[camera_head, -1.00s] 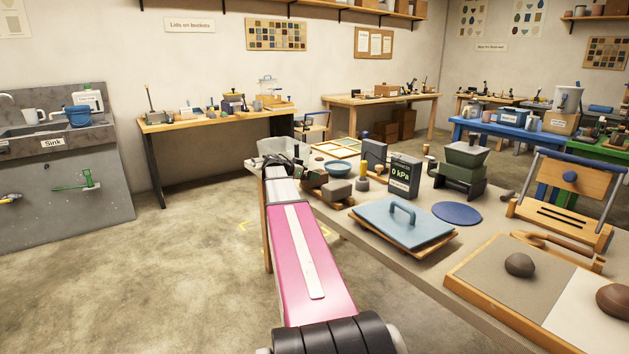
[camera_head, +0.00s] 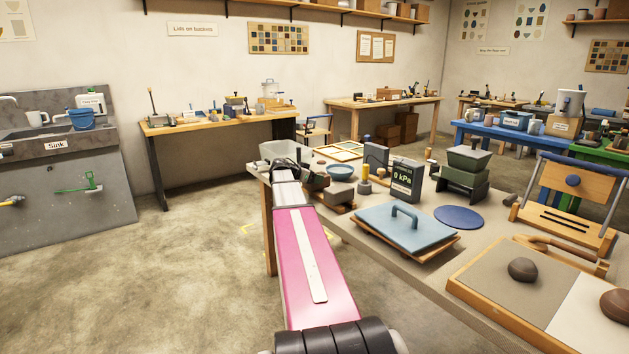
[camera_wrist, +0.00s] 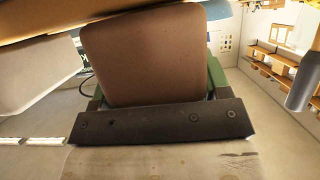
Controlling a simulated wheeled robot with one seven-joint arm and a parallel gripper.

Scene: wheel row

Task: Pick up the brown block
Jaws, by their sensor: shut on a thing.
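The brown block (camera_wrist: 145,55) fills the upper middle of the wrist view, with its broad face toward the camera and rounded corners. My gripper (camera_wrist: 155,88) is shut on it. The green fingers show at the block's left and right edges, behind the dark crossbar. The fingertips are mostly hidden by the block. In the head view my pink arm reaches to the far left end of the near table (camera_head: 375,262). There the wrist hides most of the gripper and its hold on the block.
A blue handled plate (camera_head: 405,227) lies closer. Open floor lies left of the table.

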